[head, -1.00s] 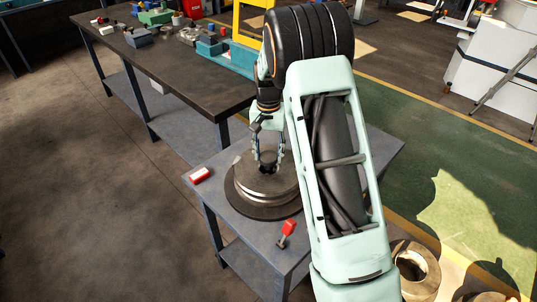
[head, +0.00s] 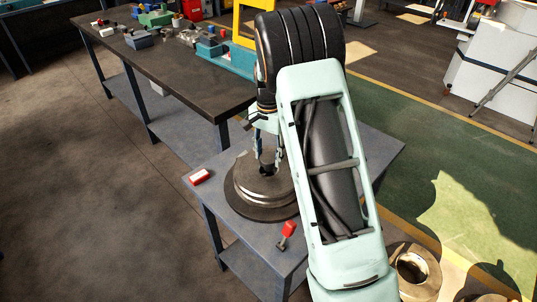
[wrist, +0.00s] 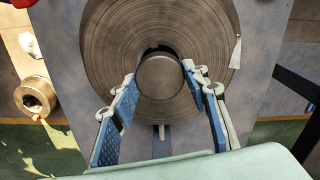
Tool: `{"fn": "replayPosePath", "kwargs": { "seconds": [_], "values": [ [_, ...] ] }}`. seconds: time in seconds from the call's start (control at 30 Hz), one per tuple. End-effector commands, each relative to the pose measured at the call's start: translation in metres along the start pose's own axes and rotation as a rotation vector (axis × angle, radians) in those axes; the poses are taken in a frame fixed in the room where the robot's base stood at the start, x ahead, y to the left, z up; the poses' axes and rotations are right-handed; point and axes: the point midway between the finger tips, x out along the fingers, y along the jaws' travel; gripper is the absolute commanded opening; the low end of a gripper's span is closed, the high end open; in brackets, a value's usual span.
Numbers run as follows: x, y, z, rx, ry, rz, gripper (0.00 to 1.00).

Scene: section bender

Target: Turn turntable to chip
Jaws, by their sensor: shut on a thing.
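The turntable (head: 250,197) is a dark, stepped round disc on the small grey table. In the wrist view its ringed top (wrist: 205,30) fills the upper middle, with a round central knob (wrist: 159,85). My gripper (head: 267,166) points down at the centre, its two blue fingers shut on the sides of the knob; in the wrist view the fingertips (wrist: 160,76) flank it. A dark notch shows at the knob's upper edge. A pale thin piece (wrist: 236,52), possibly the chip, lies at the disc's right edge in the wrist view. My arm hides the turntable's right side in the head view.
A red-and-white block (head: 200,177) lies on the table left of the turntable. A red-headed lever (head: 288,230) stands at the front edge. A long workbench (head: 165,70) is behind. A hollow round part (head: 414,268) is at lower right.

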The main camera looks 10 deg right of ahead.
Motion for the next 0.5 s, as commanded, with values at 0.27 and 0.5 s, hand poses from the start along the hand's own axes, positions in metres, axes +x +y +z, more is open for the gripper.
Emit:
{"fn": "replayPosePath", "kwargs": {
  "seconds": [0.27,0.5],
  "values": [
    [0.0,0.0,0.0001,-0.001,0.0,0.0,0.55],
    [0.0,0.0,0.0,-0.002,0.0,0.0,0.6]
  ]
}}
